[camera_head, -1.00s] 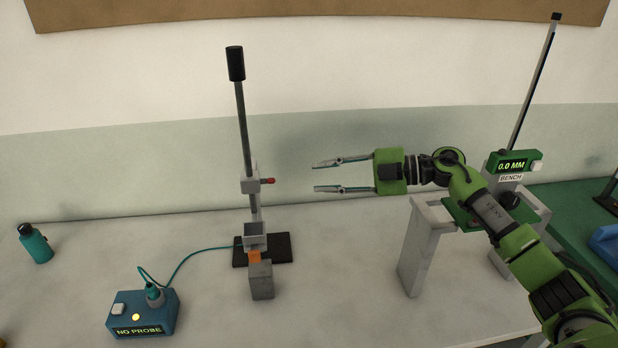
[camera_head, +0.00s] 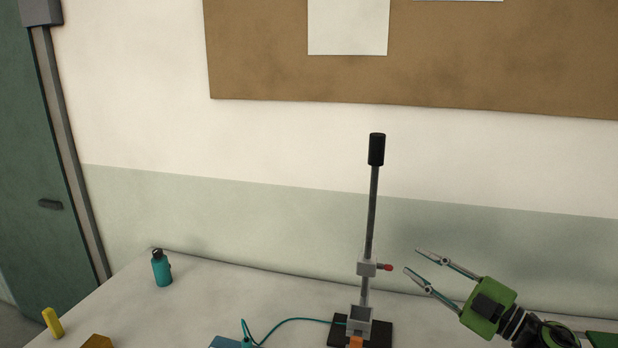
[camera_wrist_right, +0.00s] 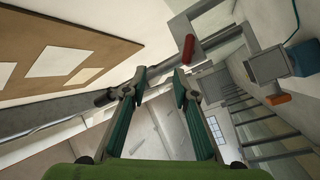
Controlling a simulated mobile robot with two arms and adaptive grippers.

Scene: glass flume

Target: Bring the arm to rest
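My right gripper (camera_head: 412,261) is at the lower right of the head view, its fingers pointing left and slightly up. In the right wrist view the two fingers (camera_wrist_right: 159,75) are spread with nothing between them. In the head view the fingertips appear just right of the red knob (camera_head: 387,267) on an upright stand (camera_head: 370,215) with a black-topped rod. A gap shows between them in that view. The red knob also shows in the right wrist view (camera_wrist_right: 188,47). My left gripper is not in view.
A teal bottle (camera_head: 161,269), a yellow object (camera_head: 53,323) and a partly cut-off teal box (camera_head: 229,342) with a cable are on the white bench (camera_head: 215,295). A corkboard (camera_head: 270,65) hangs on the wall. A green door (camera_head: 40,170) is at the left.

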